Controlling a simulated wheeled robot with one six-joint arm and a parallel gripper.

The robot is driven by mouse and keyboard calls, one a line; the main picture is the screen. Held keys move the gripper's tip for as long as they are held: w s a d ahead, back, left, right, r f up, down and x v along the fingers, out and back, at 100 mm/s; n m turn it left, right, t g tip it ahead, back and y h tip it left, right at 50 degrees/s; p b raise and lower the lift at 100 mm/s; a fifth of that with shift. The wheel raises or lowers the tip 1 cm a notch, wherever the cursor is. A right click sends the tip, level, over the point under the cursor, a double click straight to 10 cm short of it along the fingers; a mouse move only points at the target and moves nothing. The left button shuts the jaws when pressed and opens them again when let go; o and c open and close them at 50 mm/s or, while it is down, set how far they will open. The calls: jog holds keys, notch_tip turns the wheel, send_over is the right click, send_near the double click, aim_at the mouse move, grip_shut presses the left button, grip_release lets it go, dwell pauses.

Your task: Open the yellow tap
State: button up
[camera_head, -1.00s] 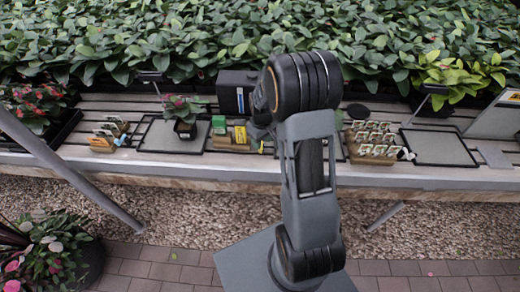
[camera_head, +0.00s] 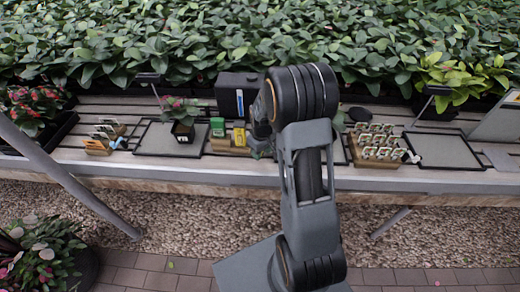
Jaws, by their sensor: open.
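A small yellow piece (camera_head: 239,136) stands upright on a wooden block (camera_head: 232,149) on the slatted bench, beside a similar green piece (camera_head: 218,127). It is too small to make out its tap shape or whether it is open. My arm comes up from the lower middle and bends over towards the bench. My gripper (camera_head: 262,149) shows only as a small grey-green part below the dark joint, just right of the yellow piece. Most of it is hidden behind my arm. It appears open, and I see nothing held in it.
A dark box (camera_head: 239,88) stands behind the wooden block. A potted pink plant (camera_head: 182,131) is to its left. A wooden rack of small pale items (camera_head: 376,152) is right of my arm. A flat grey tray (camera_head: 443,150) lies farther right. Dense leafy plants fill the back.

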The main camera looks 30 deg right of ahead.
jog(key=shift+d, duration=0.1)
jog(key=shift+w+d, duration=0.3)
jog(key=shift+d, duration=0.6)
jog(key=shift+s+a+r, duration=0.1)
jog(key=shift+a+r, duration=0.05)
jog(key=shift+a, duration=0.15)
notch_tip(320, 180, up, 7)
jog(key=p, duration=0.5)
